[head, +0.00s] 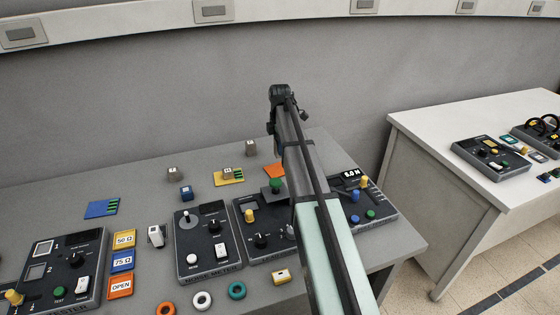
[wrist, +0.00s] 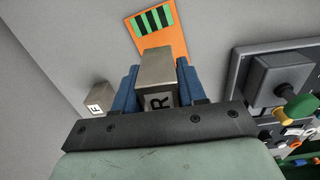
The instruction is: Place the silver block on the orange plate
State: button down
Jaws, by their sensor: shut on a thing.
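In the wrist view, my gripper (wrist: 156,82) is shut on a silver-grey block (wrist: 156,66) between its blue fingers. The block shows a letter R on its near face. The orange plate (wrist: 176,41), with dark green stripes, lies just past the block's far end, and the block overlaps its near edge in the picture. I cannot tell the height between them. In the head view, the orange plate (head: 273,169) shows beside my arm, which partly covers it. My gripper and the held block are hidden behind my arm there.
A block marked F (wrist: 97,98) stands left of my gripper. In the head view, a yellow plate (head: 222,182) bears a block, and a blue block (head: 186,193) stands nearby. Instrument boxes with knobs (head: 208,241) line the table's front. The back wall is close behind.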

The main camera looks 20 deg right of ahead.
jog(key=shift+f, duration=3.05)
jog(key=shift+f, duration=0.1)
jog(key=c, duration=0.6)
grip_release()
jog(key=shift+c, duration=0.2)
notch_tip(320, 180, up, 12)
jog(key=shift+r, duration=0.1)
